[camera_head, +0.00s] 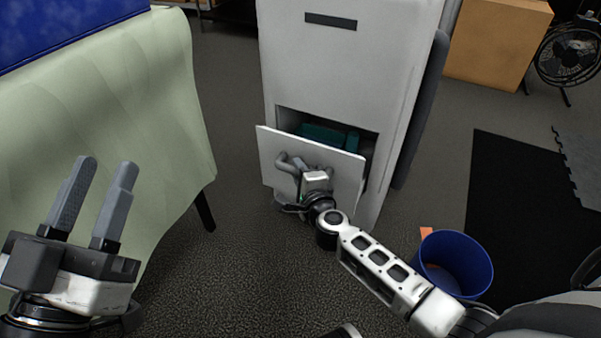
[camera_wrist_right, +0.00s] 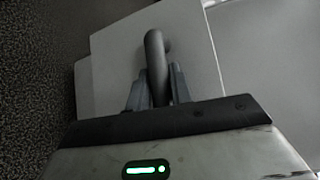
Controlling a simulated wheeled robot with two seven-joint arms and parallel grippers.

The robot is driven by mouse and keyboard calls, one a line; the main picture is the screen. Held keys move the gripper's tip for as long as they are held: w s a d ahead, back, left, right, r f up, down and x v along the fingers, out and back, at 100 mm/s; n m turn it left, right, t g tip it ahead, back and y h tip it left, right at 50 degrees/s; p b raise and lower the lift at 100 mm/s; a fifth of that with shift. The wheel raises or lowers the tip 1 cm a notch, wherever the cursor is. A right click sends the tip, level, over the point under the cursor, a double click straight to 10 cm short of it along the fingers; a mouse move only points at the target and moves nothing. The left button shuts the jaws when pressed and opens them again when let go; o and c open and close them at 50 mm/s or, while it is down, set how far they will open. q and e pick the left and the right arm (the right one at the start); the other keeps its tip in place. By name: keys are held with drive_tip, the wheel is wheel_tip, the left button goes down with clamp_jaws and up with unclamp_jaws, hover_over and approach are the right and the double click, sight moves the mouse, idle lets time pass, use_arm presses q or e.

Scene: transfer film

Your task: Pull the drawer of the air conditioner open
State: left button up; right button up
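The white air conditioner (camera_head: 345,65) stands upright in the middle of the head view. Its lower drawer (camera_head: 346,178) is pulled partly out, and teal contents (camera_head: 325,135) show inside. A grey curved handle (camera_head: 284,164) is on the drawer front. My right gripper (camera_head: 303,170) is at this handle. In the right wrist view, the fingers of my right gripper (camera_wrist_right: 158,88) sit close on both sides of the handle (camera_wrist_right: 156,55) and appear shut on it. My left gripper (camera_head: 98,172) is open and empty at the left, away from the drawer.
A table with a pale green cloth (camera_head: 110,85) stands at the left, with a blue object (camera_head: 60,25) on it. A blue bin (camera_head: 455,262) stands right of my right arm. A cardboard box (camera_head: 497,40) and a fan (camera_head: 568,55) are at the back right. Carpet before the drawer is clear.

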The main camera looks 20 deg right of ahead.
drive_tip(key=shift+o, duration=1.4)
drive_tip(key=shift+f, duration=0.1)
drive_tip(key=shift+s, duration=0.25)
use_arm(q)
drive_tip(key=f+n+g, duration=0.1)
drive_tip(key=f+n+y+p, duration=0.1)
drive_tip(key=f, duration=0.1)
drive_tip(key=f+n+g+y+p, duration=0.1)
drive_tip(key=shift+s+d+f+n+g, duration=0.25)
drive_tip(key=shift+s+f+n+g, duration=0.05)
drive_tip(key=shift+s+n, duration=0.1)
use_arm(e)
drive_tip(key=s+r, duration=0.1)
drive_tip(key=s, duration=0.6)
drive_tip(key=shift+a, duration=0.2)
use_arm(q)
drive_tip(key=shift+w+p, duration=0.1)
drive_tip(key=shift+p, duration=0.2)
use_arm(e)
drive_tip(key=shift+r, duration=0.15)
